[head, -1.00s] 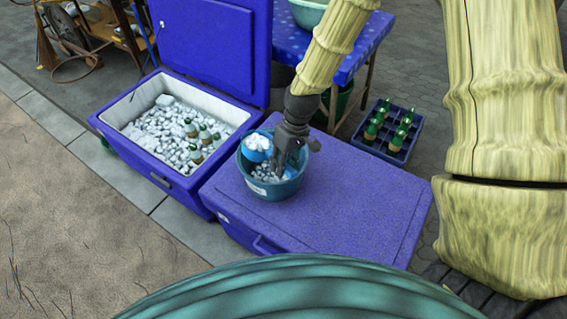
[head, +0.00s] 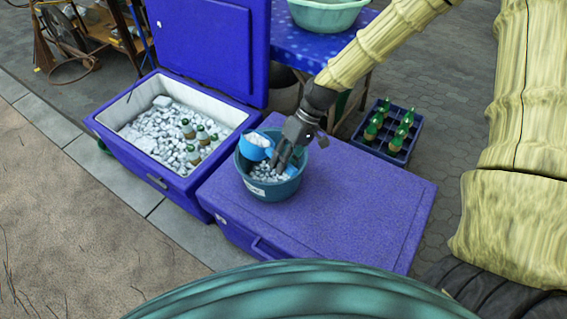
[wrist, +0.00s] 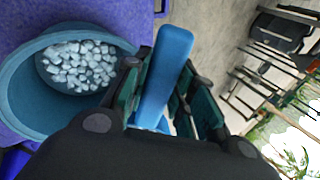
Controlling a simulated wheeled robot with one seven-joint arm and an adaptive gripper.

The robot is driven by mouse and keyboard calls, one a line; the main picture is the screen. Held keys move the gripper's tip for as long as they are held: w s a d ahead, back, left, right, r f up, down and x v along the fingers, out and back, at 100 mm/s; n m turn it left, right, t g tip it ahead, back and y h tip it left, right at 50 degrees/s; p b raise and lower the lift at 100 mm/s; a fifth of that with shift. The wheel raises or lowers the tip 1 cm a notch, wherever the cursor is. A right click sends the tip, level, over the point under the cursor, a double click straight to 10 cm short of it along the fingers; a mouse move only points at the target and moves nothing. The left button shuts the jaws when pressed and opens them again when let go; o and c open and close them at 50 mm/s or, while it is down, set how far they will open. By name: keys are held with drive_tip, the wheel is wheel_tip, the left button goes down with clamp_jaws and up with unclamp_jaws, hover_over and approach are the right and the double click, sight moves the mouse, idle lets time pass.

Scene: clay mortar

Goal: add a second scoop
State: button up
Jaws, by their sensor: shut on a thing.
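My gripper (head: 283,160) is shut on the scoop's handle, which also shows between the fingers in the wrist view (wrist: 163,80). The bucket stands on a closed purple-blue cooler lid and holds grey-white ice (wrist: 75,65) at its bottom. The wrist view shows the bucket at the left of the fingers; the scoop's bowl is mostly hidden there. An open blue cooler (head: 105,126) at the left is filled with ice cubes (head: 150,135) and several green-topped bottles (head: 190,130).
The closed cooler lid (head: 350,200) is clear right of the bucket. A dark blue crate (head: 377,150) with several green bottles stands on the paving behind it. A blue table (head: 300,45) with a pale green basin (head: 325,14) is at the back. The raised cooler lid (head: 212,45) stands upright.

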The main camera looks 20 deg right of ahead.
drive_tip(key=shift+f, duration=0.1)
drive_tip(key=shift+w+d+g+y+b, duration=0.15)
drive_tip(key=shift+g+y+b, duration=0.1)
drive_tip(key=shift+y+b, duration=0.4)
drive_tip(key=shift+d+g+y+b, duration=0.15)
drive_tip(key=shift+g+y+b, duration=0.1)
drive_tip(key=shift+y+b, duration=0.35)
drive_tip(key=y+b, duration=0.2)
drive_tip(key=d+g+y+b, duration=0.1)
drive_tip(key=y+b, duration=0.1)
drive_tip(key=b, duration=0.1)
drive_tip(key=w+d+g+y+b, duration=0.1)
drive_tip(key=y+b, duration=0.1)
drive_tip(key=shift+d+y, duration=0.25)
drive_tip(key=shift+d+r+g+y+b, duration=0.2)
drive_tip(key=shift+g+y+b, duration=0.1)
drive_tip(key=shift+b, duration=0.1)
drive_tip(key=shift+w, duration=0.1)
